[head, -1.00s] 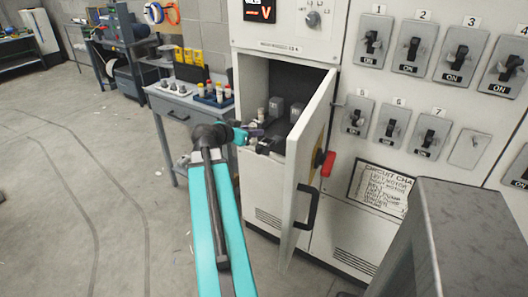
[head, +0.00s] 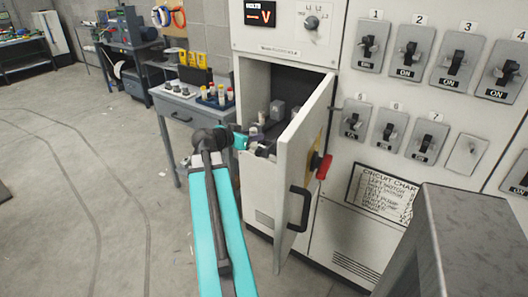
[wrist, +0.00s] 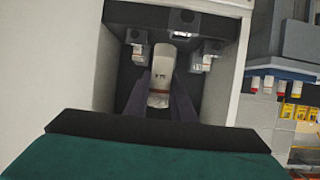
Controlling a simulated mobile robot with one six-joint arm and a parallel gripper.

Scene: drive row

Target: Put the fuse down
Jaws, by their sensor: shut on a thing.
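In the wrist view, a pale fuse (wrist: 160,80) with a small printed label stands between the two dark fingers of my gripper (wrist: 172,88). The gripper is shut on it. Behind it is the dark inside of the open cabinet (wrist: 112,30). In the head view, my gripper (head: 254,139) is at the cabinet's opening, left of its open door (head: 303,150). The held fuse is hard to make out there. I cannot tell whether it touches anything inside.
Pale parts sit in holders left (wrist: 138,52) and right (wrist: 207,55) of the fuse. The door with its black handle (head: 299,209) stands out to the right. A side table (head: 185,100) with a blue rack of fuses (head: 215,100) is left of the cabinet.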

